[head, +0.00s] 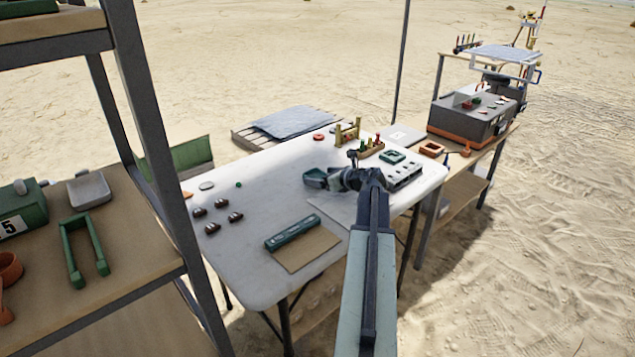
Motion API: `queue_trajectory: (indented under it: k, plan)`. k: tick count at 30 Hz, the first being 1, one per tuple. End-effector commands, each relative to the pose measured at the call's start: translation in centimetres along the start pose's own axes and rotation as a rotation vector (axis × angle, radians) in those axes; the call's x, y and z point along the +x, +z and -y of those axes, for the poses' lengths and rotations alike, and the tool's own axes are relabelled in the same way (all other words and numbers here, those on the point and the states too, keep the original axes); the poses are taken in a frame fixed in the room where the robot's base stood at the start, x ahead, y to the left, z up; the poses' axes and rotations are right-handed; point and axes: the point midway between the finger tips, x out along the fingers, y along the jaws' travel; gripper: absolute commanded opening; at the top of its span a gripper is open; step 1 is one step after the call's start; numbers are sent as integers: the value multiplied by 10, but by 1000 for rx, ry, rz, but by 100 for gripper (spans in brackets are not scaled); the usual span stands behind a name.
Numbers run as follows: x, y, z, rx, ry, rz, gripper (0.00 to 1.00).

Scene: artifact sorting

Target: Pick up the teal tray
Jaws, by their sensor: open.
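A small dark teal tray (315,178) with raised sides sits on the white table (262,190), near its middle. My gripper (337,179) is open, low over the table, right at the tray's right side. I cannot tell whether the fingers touch the tray or reach around its edge. My own arm and wrist hide part of the table behind and below the gripper.
A long teal case (292,232) lies on a brown mat (307,250) at the front. Several dark small pieces (212,228) lie at left. A white holed block (404,173), a green square frame (392,156) and a wooden rack (371,150) stand behind my wrist.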

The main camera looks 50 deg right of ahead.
Motion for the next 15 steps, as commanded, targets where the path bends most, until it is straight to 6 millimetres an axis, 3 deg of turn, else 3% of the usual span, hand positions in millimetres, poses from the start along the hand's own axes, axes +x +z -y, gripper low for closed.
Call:
queue_trajectory:
  k: [2,8,12,15]
  plan:
    - [11,-2,0,-1,0,0,87]
    - [10,0,-1,0,0,0,84]
    - [10,0,-1,0,0,0,46]
    - [10,0,-1,0,1,0,22]
